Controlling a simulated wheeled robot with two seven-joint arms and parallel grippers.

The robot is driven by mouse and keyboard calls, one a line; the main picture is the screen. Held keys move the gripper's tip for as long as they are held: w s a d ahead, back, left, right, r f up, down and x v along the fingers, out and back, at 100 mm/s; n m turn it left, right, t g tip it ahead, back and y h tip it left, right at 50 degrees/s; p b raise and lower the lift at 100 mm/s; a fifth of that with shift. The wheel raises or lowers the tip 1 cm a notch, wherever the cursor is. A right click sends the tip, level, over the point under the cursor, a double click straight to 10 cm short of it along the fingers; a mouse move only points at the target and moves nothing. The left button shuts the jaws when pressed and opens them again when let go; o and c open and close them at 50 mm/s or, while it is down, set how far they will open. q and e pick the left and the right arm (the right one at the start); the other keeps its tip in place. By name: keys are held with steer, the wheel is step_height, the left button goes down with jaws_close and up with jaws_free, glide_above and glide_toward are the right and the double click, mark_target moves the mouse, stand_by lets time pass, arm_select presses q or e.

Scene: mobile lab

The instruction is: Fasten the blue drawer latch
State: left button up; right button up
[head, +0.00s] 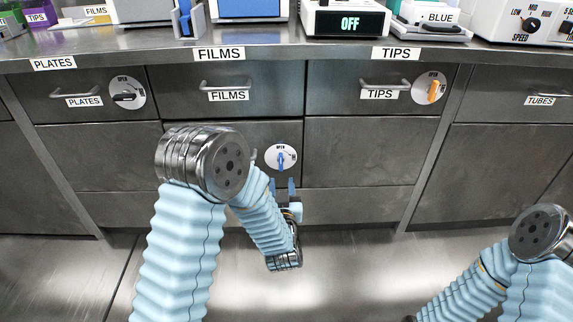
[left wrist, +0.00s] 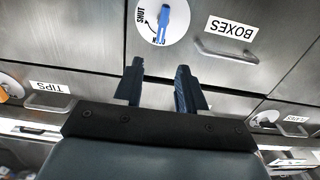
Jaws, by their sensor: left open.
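The blue drawer latch (head: 281,159) is a small lever on a round white dial, on the drawer front below the FILMS drawer. The lever stands roughly vertical, in line with the OPEN mark at the dial's top. In the left wrist view, turned upside down, the blue latch (left wrist: 163,22) sits beside the BOXES label, with SHUT to one side of the dial. My left gripper (head: 283,186) is open and empty just below the dial, apart from the lever. Its two dark fingers (left wrist: 160,68) point at the dial. My right arm shows at the lower right; its gripper is out of view.
A dark latch (head: 126,93) is on the PLATES drawer and an orange latch (head: 436,91) on the TIPS drawer. Drawer handles (head: 384,84) stick out nearby. The bench top (head: 290,40) holds several devices. My left arm hides part of the BOXES drawer.

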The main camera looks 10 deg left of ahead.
mark_target(281, 159)
arm_select(q)
steer(key=x, duration=1.1)
steer(key=shift+f, duration=0.1)
jaws_close()
